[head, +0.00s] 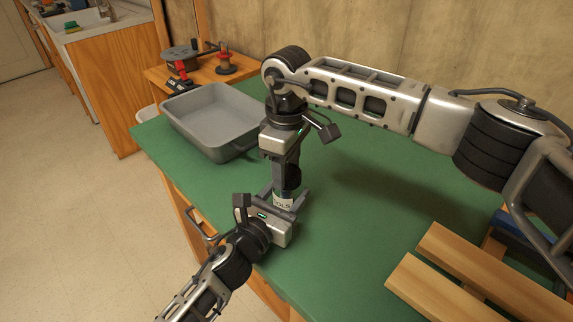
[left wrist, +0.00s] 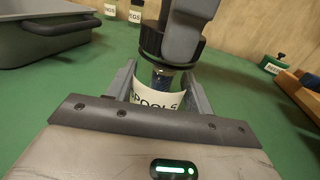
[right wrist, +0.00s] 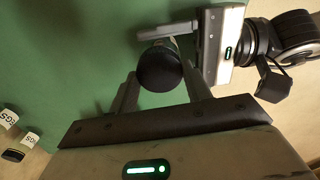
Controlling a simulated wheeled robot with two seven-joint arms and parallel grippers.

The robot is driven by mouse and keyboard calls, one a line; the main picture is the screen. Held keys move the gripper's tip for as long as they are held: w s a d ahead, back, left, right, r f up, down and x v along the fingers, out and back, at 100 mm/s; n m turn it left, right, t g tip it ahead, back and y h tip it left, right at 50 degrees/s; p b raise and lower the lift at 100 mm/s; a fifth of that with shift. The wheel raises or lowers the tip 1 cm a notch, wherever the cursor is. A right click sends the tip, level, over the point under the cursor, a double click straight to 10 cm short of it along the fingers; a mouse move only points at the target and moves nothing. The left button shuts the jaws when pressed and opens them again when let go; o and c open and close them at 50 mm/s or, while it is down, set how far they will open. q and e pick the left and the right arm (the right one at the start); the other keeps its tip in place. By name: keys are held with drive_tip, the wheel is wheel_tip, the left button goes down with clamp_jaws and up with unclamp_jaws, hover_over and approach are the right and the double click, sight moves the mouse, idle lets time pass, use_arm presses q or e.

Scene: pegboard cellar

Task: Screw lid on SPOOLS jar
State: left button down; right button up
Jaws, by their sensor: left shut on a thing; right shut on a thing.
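The SPOOLS jar (head: 283,203) stands upright near the front edge of the green bench; its white label also shows in the left wrist view (left wrist: 158,99). My left gripper (head: 285,208) is shut around the jar, one finger on each side. The black lid (right wrist: 159,69) is round and lies between the fingers of my right gripper (right wrist: 160,82), which is shut on it and points down from above. In the left wrist view the dark lid (left wrist: 171,50) is over the jar's mouth. I cannot tell whether its thread is engaged.
A grey tub (head: 247,152) stands at the left back of the green bench (head: 350,235). Wooden boards (head: 470,262) lie at the right front. A jar with a green top (left wrist: 270,62) and labelled jars (left wrist: 135,13) stand farther back. The bench's middle is clear.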

drive_tip(key=o, duration=0.9)
drive_tip(key=shift+o, duration=0.2)
drive_tip(key=shift+r, duration=2.3)
drive_tip(key=shift+c, duration=0.4)
